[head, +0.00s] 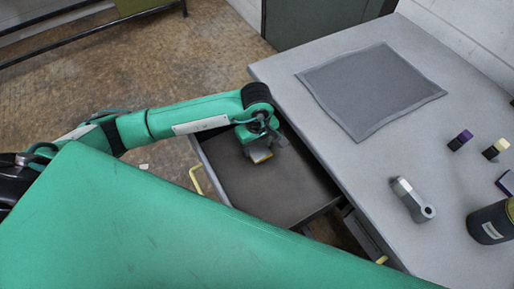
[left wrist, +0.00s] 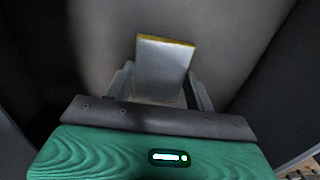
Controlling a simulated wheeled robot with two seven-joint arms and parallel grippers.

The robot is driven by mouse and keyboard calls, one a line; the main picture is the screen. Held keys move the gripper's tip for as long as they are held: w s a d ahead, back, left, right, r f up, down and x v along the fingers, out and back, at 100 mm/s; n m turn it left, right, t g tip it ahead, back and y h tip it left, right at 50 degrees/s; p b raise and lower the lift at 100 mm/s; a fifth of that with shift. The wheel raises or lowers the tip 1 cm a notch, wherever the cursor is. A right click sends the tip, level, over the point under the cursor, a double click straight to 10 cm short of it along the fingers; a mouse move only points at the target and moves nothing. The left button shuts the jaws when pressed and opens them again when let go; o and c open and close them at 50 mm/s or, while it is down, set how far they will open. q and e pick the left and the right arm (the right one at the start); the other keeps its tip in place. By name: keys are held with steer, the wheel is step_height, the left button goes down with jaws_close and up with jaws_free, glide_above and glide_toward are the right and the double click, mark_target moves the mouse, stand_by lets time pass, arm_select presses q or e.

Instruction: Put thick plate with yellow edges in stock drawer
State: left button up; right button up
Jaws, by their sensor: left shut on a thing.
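My left gripper (head: 260,142) reaches into an open drawer (head: 285,205) below the table top. It is shut on a small pale plate with a yellow edge (head: 262,155). In the left wrist view, the plate (left wrist: 162,68) stands out between the two fingers (left wrist: 160,88), its yellow edge at the far end. The drawer's floor shows behind it in that view, with dark walls at both sides. I cannot tell whether the plate touches the floor. The drawer has a yellow handle (head: 196,180) and looks otherwise empty. My right gripper is not in view.
The grey table (head: 345,165) carries a dark grey mat (head: 372,88), a metal lever-like part (head: 412,200), a dark canister (head: 490,222), and small purple-topped (head: 460,140) and yellow-topped (head: 496,149) blocks. A second yellow handle (head: 381,260) shows lower down. A green cabinet (head: 320,20) stands at the back.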

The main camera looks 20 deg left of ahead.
mark_target(257, 148)
arm_select(q)
step_height(257, 148, down, 2)
steer(key=shift+f, duration=0.4)
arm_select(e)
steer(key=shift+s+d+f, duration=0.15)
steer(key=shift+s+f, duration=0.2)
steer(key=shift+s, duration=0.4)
arm_select(q)
steer(key=shift+f, duration=0.1)
steer(key=o, duration=1.4)
steer(key=shift+o, duration=0.2)
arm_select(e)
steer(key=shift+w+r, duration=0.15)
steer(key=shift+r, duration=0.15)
